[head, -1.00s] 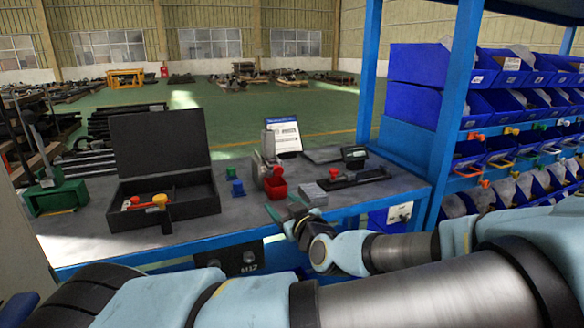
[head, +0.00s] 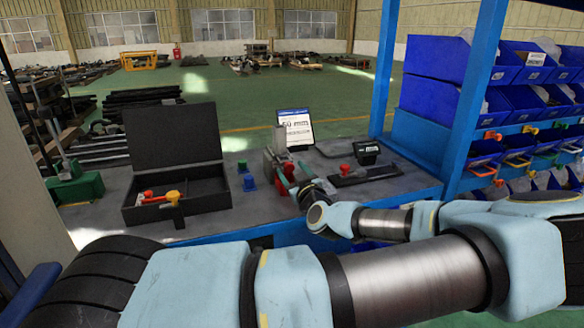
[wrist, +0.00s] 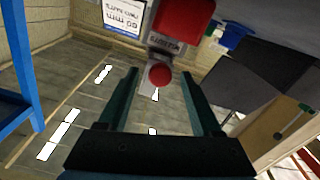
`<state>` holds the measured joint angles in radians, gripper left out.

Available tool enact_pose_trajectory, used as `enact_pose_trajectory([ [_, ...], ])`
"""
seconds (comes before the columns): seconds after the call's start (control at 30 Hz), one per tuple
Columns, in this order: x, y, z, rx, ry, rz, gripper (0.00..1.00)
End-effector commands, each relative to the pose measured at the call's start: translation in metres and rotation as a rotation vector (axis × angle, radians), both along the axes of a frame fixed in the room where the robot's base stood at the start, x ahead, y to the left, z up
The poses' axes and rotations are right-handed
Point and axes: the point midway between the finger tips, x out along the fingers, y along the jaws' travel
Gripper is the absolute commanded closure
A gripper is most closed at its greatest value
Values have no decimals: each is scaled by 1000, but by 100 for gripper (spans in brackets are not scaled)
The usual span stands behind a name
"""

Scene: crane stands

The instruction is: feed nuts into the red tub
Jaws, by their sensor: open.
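The grey feeder (head: 271,168) stands on the bench with a red knob (head: 289,170) on it. In the wrist view the red tub (wrist: 181,22) is at the top edge, and the round red knob (wrist: 160,75) shows between my two green fingers. In the head view my gripper (head: 289,187) is in front of the feeder and largely hides the tub. My gripper (wrist: 158,95) is open, with its fingers on either side of the knob in the picture; contact cannot be told. I see no loose nuts.
A sign (head: 296,128) stands behind the feeder. Left of it are blue pieces (head: 249,183) and an open black case (head: 155,212) with red and yellow items. A black device with a red knob (head: 345,170) lies right. Blue bins (head: 432,75) fill the right rack.

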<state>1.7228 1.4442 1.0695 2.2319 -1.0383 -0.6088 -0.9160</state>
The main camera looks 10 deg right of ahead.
Motion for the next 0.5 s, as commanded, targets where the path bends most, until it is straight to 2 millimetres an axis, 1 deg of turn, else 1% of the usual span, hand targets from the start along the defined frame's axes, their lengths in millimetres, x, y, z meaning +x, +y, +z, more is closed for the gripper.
enact_pose_trajectory([
  [0.3, 3, 1, 0, 0, 0, 1, 34],
  [0.5, 3, 1, 0, 0, 0, 1, 56],
])
